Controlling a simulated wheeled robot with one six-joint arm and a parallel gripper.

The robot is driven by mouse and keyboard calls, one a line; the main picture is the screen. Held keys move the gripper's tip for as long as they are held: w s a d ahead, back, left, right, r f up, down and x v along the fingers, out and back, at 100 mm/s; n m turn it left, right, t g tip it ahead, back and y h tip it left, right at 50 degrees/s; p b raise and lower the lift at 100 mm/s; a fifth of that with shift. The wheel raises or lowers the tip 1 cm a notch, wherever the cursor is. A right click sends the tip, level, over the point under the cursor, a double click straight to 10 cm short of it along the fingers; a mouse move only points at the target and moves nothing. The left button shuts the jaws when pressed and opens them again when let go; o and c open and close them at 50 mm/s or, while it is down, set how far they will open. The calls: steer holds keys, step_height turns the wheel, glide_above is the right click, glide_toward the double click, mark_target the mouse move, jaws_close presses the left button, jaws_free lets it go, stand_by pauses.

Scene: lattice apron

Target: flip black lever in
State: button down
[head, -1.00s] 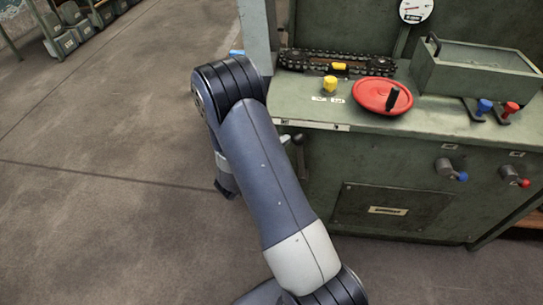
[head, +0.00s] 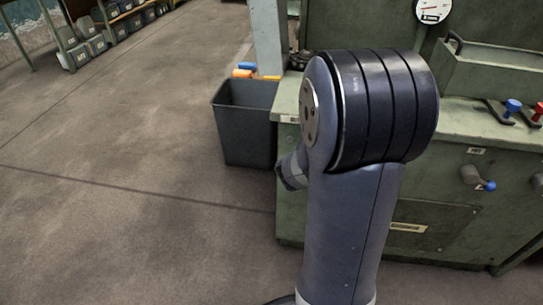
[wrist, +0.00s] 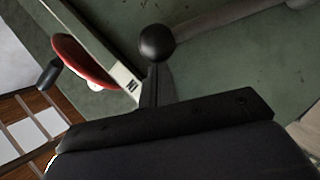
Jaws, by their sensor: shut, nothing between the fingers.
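In the head view the lever is hidden behind my arm.
The red handwheel (wrist: 84,62) is at upper left in the wrist view. In the head view, the green bench (head: 470,120) carries a blue-tipped lever (head: 512,106) and a red-tipped one (head: 538,111). A grey bin (head: 245,125) stands left. Floor at left is clear.

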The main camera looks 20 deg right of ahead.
steer(key=shift+s+d+f+b, duration=0.15)
steer(key=shift+s+d+b, duration=0.1)
steer(key=shift+s+b, duration=0.1)
steer(key=shift+s+d, duration=0.1)
stand_by(0.3)
steer(key=s+a+r+p, duration=0.2)
steer(key=a+r, duration=0.4)
steer(key=a, duration=0.6)
steer(key=shift+s, duration=0.3)
steer(key=shift+d, duration=0.1)
